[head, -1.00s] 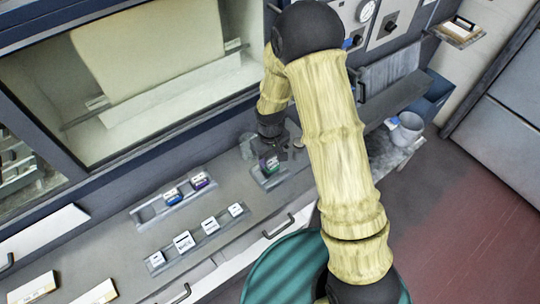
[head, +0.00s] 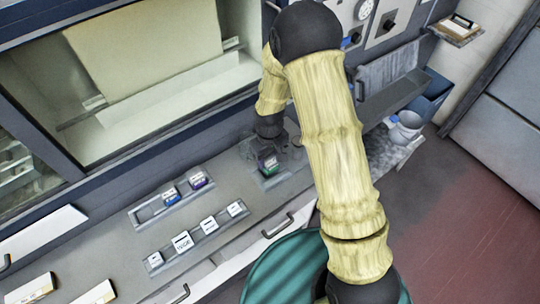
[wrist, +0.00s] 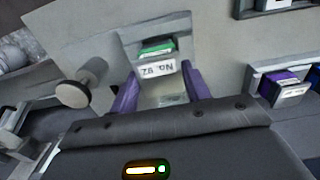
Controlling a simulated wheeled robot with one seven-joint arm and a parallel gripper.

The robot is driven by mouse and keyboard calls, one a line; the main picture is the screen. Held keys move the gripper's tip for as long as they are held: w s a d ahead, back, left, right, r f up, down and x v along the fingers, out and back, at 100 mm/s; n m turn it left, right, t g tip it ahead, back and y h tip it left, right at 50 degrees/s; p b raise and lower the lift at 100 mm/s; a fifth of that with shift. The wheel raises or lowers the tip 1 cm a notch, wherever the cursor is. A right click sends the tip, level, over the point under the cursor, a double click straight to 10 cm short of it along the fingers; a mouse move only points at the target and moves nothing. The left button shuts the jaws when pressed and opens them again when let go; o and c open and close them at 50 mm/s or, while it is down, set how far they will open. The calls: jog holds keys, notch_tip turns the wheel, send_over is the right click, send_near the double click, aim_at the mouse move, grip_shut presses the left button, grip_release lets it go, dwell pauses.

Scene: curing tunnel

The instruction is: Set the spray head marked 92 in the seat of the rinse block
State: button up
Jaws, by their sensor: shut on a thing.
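The spray head marked 92 (wrist: 157,60) has a green top and a white label, which appears upside down in the wrist view. My gripper (wrist: 160,88) is shut on it, with purple fingers at its two sides. In the head view the dark and green spray head (head: 268,163) is below my gripper (head: 268,148), at the grey rinse block (head: 275,181). In the wrist view the block's plate (wrist: 178,27) surrounds the spray head. The seat is mostly hidden, and I cannot tell whether the head rests fully in it.
A rack (head: 148,214) with a blue and a purple head stands left of the block. A second rack (head: 172,263) holds several white-labelled pieces in front. A round-ended metal knob (wrist: 75,93) stands close left of my gripper in the wrist view. A window frame runs behind.

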jog(key=shift+w+f, duration=0.1)
jog(key=shift+f, duration=0.1)
jog(key=shift+a, duration=0.1)
jog(key=shift+f, duration=0.25)
jog(key=shift+f+b, duration=0.5)
jog(key=shift+b, duration=0.15)
dwell(0.3)
jog(key=o, duration=1.1)
jog(key=shift+o, duration=0.2)
jog(key=shift+r, duration=0.1)
notch_tip(320, 180, up, 17)
jog(key=b, duration=0.3)
jog(key=shift+r, duration=0.15)
